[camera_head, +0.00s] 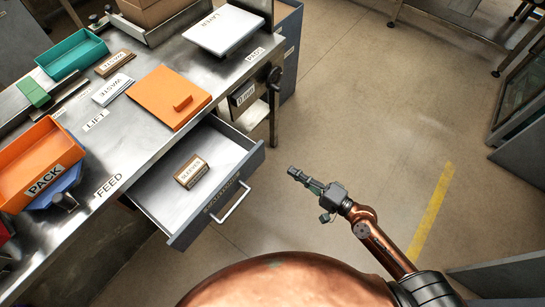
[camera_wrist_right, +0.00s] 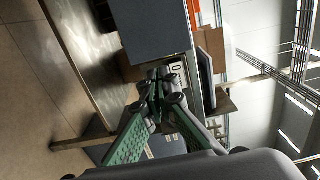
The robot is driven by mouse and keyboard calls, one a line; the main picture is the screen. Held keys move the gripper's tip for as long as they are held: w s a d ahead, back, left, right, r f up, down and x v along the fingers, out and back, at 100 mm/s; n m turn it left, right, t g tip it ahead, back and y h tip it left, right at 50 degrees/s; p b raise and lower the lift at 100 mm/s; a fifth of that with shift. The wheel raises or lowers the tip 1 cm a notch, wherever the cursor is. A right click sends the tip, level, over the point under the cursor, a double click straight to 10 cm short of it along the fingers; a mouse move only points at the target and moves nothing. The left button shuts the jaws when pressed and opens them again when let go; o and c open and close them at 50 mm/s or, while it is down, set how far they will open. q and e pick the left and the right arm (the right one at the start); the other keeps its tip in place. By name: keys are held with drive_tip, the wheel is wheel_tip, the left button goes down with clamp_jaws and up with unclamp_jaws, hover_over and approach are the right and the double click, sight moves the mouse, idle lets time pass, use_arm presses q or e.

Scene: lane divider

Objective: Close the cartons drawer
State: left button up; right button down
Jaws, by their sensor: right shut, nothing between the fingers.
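The open drawer (camera_head: 219,188) sticks out from under the workbench, with a grey front and a pale handle (camera_head: 232,206). The label on its front is too small to read surely. A small brown box (camera_head: 191,172) with a white label lies inside it. My right gripper (camera_head: 293,172) is shut and empty, to the right of the drawer front and apart from it. Its green fingers meet in the right wrist view (camera_wrist_right: 160,90). There a dark grey panel (camera_wrist_right: 155,30) shows beyond the fingers; I cannot tell if it is the drawer. My left gripper is not in view.
The workbench (camera_head: 135,140) holds an orange board (camera_head: 168,98), a teal tray (camera_head: 72,54), an orange bin (camera_head: 36,165) and a white pad (camera_head: 223,30). A grey cabinet (camera_head: 290,50) stands past the bench end. The floor (camera_head: 345,110) to the right is open.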

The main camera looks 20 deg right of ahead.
approach(264, 152)
drive_tip(key=x, duration=0.5)
drive_tip(key=shift+w+a, duration=0.2)
drive_tip(key=shift+a, duration=0.1)
drive_tip(key=shift+w+a, duration=0.3)
drive_tip(key=shift+w, duration=0.2)
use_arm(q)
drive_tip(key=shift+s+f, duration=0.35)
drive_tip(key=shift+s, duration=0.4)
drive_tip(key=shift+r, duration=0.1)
use_arm(e)
drive_tip(key=shift+w+r, duration=0.1)
